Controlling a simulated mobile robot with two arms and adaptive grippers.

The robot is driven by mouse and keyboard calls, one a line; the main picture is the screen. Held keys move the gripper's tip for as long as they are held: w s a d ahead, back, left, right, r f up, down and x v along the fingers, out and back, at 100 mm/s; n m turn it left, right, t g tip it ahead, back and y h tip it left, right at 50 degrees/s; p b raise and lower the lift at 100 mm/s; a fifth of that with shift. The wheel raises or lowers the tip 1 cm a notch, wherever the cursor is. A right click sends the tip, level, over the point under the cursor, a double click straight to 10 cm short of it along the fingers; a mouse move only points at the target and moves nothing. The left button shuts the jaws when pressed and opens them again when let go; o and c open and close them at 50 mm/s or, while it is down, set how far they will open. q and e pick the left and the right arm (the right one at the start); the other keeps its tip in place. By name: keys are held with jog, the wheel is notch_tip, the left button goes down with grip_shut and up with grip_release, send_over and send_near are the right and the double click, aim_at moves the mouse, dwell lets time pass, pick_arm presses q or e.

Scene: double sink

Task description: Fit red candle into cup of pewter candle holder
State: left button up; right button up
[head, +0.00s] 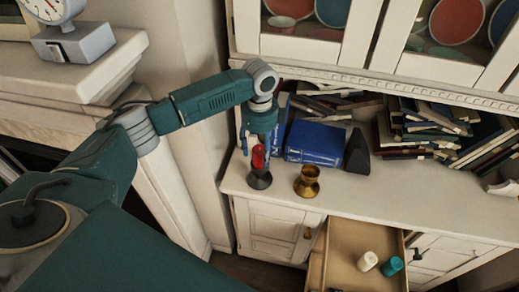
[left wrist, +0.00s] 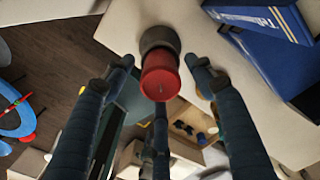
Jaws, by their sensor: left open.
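The red candle (head: 258,157) stands upright at the dark grey pewter holder (head: 260,180) on the left end of the white cabinet top. In the left wrist view the candle (left wrist: 160,80) appears end-on, with its far end at the holder's cup (left wrist: 159,38); how deep it sits is hidden. My left gripper (head: 257,146) is above and around the candle. In the left wrist view its blue fingers (left wrist: 161,64) are spread on either side of the candle, with visible gaps. My right gripper is not in view.
A brass goblet (head: 307,181) stands just right of the holder. Behind are a blue book (head: 315,142), a dark wedge-shaped object (head: 357,152) and stacked books (head: 430,130). An open drawer (head: 345,240) below holds a white and a teal object. The cabinet top's front right is clear.

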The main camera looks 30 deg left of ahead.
pick_arm(q)
notch_tip(320, 180, up, 12)
jog(key=b, duration=0.3)
jog(key=shift+r, duration=0.15)
dwell(0.4)
